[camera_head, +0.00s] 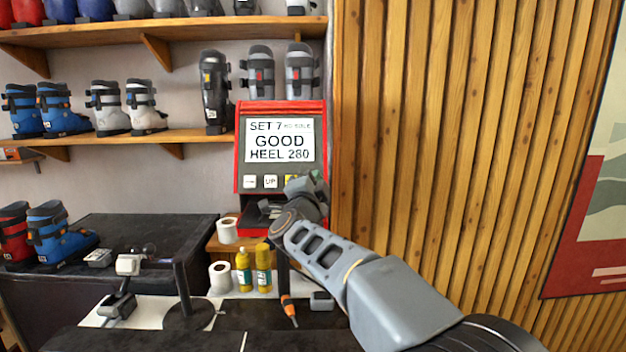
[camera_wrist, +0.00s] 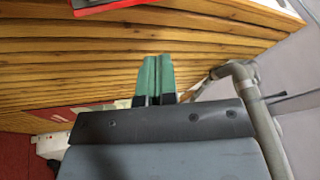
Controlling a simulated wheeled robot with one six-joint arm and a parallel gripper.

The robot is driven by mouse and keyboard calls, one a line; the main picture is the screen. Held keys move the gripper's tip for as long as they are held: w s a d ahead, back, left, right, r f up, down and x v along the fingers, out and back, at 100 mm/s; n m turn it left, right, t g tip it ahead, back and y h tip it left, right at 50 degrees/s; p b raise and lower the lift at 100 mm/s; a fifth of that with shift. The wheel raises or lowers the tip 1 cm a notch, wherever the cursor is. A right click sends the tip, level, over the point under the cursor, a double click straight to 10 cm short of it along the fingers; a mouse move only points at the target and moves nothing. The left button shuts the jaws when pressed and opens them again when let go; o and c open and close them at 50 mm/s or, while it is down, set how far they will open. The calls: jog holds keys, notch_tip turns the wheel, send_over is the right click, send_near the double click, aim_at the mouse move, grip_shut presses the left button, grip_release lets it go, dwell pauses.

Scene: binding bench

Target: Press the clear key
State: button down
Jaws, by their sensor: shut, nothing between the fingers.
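A red machine (camera_head: 237,150) stands at the back, with a white screen (camera_head: 280,141) reading "SET 7", "GOOD", "HEEL 280". I cannot tell which is the clear key. My gripper (camera_head: 312,180) is in front of the machine's lower right; whether it touches is unclear. Its green fingertips (camera_wrist: 157,75) are together and empty in the wrist view, where a red edge (camera_wrist: 95,6) shows at the top.
A slatted wood wall (camera_head: 430,120) is right of the machine. Shelves with ski boots (camera_head: 215,90) are left. Two paper rolls (camera_head: 220,277), yellow bottles (camera_head: 263,267) and an orange-handled tool (camera_head: 288,308) are below the machine. A dark bench (camera_head: 150,232) is left.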

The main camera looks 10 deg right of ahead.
jog(key=shift+d+r+m+g+h, duration=0.25)
jog(key=shift+m+g+h, duration=0.05)
jog(key=shift+m+h, duration=0.55)
jog(key=shift+w, duration=0.1)
jog(key=w+d+f, duration=0.1)
jog(key=w+f, duration=0.2)
jog(key=w, duration=0.4)
jog(key=shift+w+d+f+p, duration=0.3)
jog(key=shift+w+p, duration=0.1)
jog(key=shift+w+f, duration=0.1)
jog(key=shift+w, duration=0.1)
dwell(1.6)
jog(key=shift+w+d, duration=0.1)
jog(key=shift+w, duration=0.1)
jog(key=shift+w+f, duration=0.25)
jog(key=shift+w, duration=0.15)
dwell(0.8)
jog(key=shift+s, duration=0.1)
dwell(0.3)
jog(key=shift+s+r+b, duration=0.35)
jog(key=shift+s+b, duration=0.2)
jog(key=shift+s, duration=0.15)
